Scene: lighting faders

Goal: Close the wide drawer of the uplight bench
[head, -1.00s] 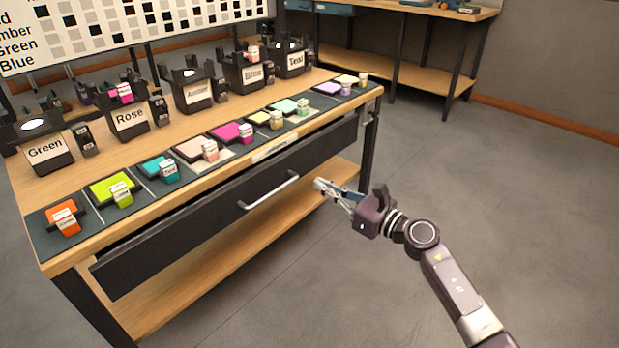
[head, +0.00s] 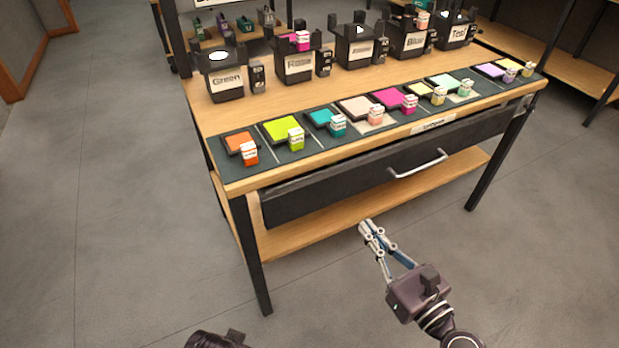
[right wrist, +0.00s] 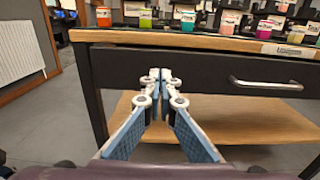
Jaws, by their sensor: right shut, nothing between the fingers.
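The wide drawer (head: 345,184) is a long black front with a silver bar handle (head: 418,165), under the top of the uplight bench (head: 228,187). Its front seems to stand out a little from the bench edge; how far is hard to tell. In the right wrist view the drawer front (right wrist: 207,76) spans the middle, with the handle (right wrist: 266,85) at right. My right gripper (head: 366,226) is shut and empty, in front of the drawer, left of and below the handle in the head view. I see no contact. My left gripper's fingers are not in view.
Coloured blocks and pads line a dark strip (head: 222,155) along the bench's front edge, with labelled black holders such as Green (head: 226,85) behind. A wooden lower shelf (head: 300,238) and black legs (head: 252,255) are below. The floor in front is clear.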

